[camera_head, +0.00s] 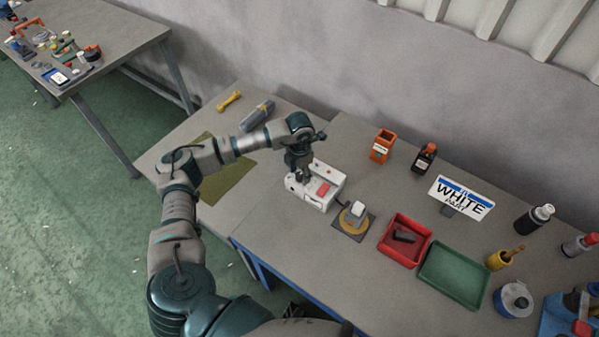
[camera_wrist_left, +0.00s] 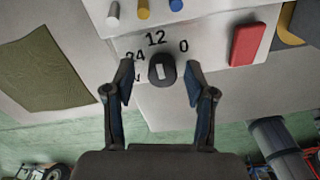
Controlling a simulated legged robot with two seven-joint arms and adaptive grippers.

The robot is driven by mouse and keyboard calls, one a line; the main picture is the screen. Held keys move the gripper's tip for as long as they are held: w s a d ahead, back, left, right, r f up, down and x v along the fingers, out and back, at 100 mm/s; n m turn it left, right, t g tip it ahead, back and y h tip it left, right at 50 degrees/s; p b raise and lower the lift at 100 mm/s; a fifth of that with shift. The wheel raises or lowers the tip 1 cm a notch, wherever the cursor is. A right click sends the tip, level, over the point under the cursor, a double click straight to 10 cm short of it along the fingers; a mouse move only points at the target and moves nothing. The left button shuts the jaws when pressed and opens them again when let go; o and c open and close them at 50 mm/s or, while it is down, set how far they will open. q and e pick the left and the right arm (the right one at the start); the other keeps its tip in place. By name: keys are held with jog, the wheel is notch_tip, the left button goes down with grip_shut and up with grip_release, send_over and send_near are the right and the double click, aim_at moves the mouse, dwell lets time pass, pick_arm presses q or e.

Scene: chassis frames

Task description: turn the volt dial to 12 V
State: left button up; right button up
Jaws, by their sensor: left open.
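The white power box (camera_head: 330,194) with a red block on top stands on the table in the head view. My left gripper (camera_head: 301,176) points down at its left end, and there the dial is hidden. In the left wrist view the dark round volt dial (camera_wrist_left: 162,67) sits below the printed 12 (camera_wrist_left: 156,38), with 24 to the left and 0 to the right. The dial has a pale bar, roughly upright in the picture; which end is the pointer I cannot tell. The left gripper's open fingers (camera_wrist_left: 158,72) stand either side of the dial, with gaps visible.
The red block (camera_wrist_left: 248,45) and several coloured posts (camera_wrist_left: 143,9) are near the dial. A round yellow fixture (camera_head: 353,220), a red tray (camera_head: 424,245) and a green tray (camera_head: 455,276) stand right of the box. An olive mat (camera_head: 232,181) lies left.

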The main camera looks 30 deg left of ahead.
aim_at(299, 173)
pick_arm(q)
notch_tip(299, 173, up, 12)
dwell(0.4)
jog(key=shift+w+f, duration=0.1)
